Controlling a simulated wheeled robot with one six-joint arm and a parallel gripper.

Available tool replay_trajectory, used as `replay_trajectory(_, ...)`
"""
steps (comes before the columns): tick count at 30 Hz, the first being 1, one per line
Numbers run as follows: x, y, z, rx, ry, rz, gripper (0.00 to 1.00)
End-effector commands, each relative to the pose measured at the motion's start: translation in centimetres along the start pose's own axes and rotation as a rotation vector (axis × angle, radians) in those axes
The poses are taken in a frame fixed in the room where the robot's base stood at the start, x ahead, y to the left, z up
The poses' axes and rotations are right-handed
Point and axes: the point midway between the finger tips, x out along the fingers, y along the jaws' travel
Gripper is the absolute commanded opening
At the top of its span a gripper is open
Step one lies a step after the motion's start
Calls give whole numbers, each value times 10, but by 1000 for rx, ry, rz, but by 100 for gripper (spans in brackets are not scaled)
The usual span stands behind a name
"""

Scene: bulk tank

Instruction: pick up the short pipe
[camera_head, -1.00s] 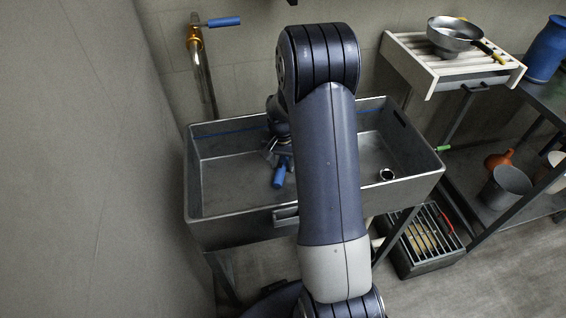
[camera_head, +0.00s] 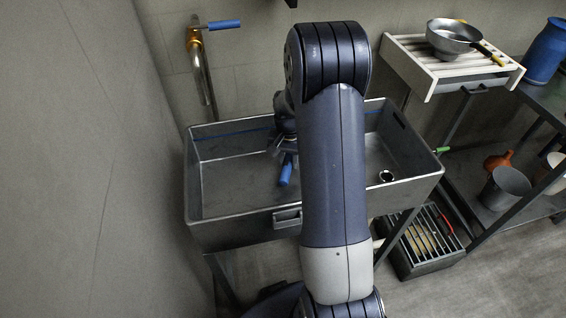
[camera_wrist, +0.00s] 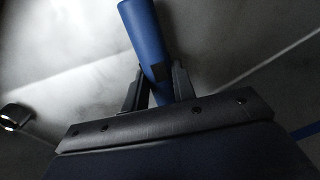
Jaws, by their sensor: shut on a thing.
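The short pipe is a blue cylinder (camera_head: 286,171), seen over the inside of the grey metal tank (camera_head: 236,222). In the wrist view the blue pipe (camera_wrist: 145,30) stands between the two dark fingers and sticks out beyond them. My gripper (camera_wrist: 156,82) is shut on it. In the head view my gripper (camera_head: 284,153) is small and partly hidden behind my arm. Whether the pipe touches the tank floor, I cannot tell.
A round drain fitting (camera_head: 386,176) is in the tank floor at the right. A tap with a blue lever (camera_head: 224,24) stands at the back left. A slatted rack (camera_head: 448,68) holding a pan (camera_head: 455,36) and a crate (camera_head: 425,240) are to the right.

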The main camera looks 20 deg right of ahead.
Motion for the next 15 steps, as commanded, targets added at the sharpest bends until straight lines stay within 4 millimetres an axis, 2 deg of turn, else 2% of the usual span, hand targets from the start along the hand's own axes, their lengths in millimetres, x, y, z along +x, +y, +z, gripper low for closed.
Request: replay_trajectory(15, -47, 86, -27, 4, 2, 0, 0)
